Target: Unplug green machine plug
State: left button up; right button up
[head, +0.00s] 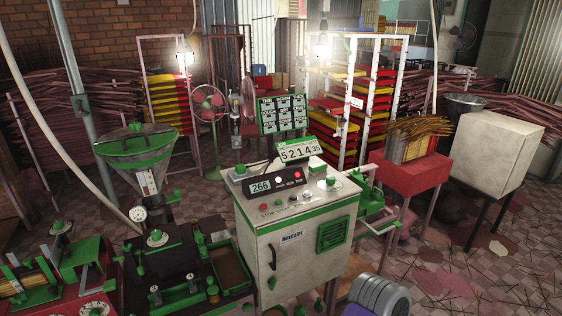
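A cream control cabinet with green trim (290,235) stands in the centre, with lit displays and buttons on its sloped top. Left of it is a dark machine with green parts (160,255), below a hopper with a green rim (135,150). I cannot tell which of these is the green machine. No plug or socket can be made out. Neither of my grippers is in view.
A red stand (410,174) holding incense sticks and a plain cream cabinet (493,145) stand to the right. Racks with red and yellow trays (380,95) and a fan (208,102) are behind. A pale hose (55,130) hangs at left.

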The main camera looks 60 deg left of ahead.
aim_at(240, 170)
jog(key=i, duration=1.6)
jog(key=u, duration=3.95)
